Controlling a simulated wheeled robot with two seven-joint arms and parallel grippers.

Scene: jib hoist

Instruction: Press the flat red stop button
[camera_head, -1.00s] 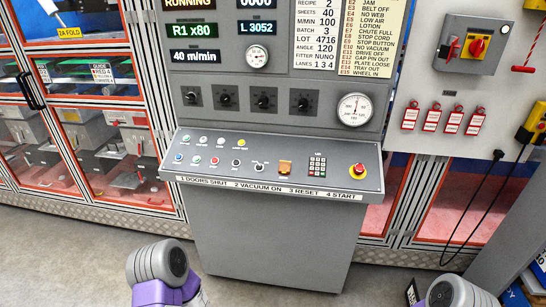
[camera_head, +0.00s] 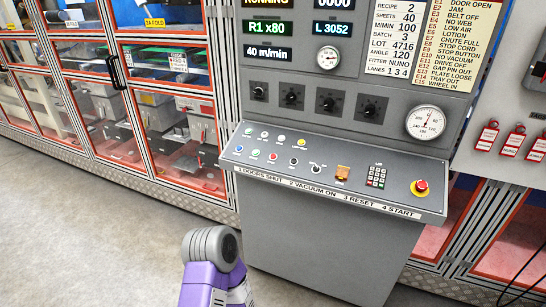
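The small flat red button (camera_head: 272,157) is in the front row of the sloping panel of the grey console (camera_head: 340,170). It sits right of a green button (camera_head: 255,153) and left of a dark button (camera_head: 293,161). A separate red mushroom knob on a yellow collar (camera_head: 420,187) stands at the panel's right end. Part of my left arm, purple with a grey joint, shows at the bottom, in front of the console and below the panel. Neither gripper is in view, and nothing is seen touching the buttons.
An orange switch (camera_head: 342,173) and a keypad (camera_head: 377,176) are on the same panel. Dark knobs and a dial gauge (camera_head: 426,122) are on the upright face behind it. Glazed orange-framed cabinets (camera_head: 170,120) stand at left. The grey floor (camera_head: 90,230) at lower left is clear.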

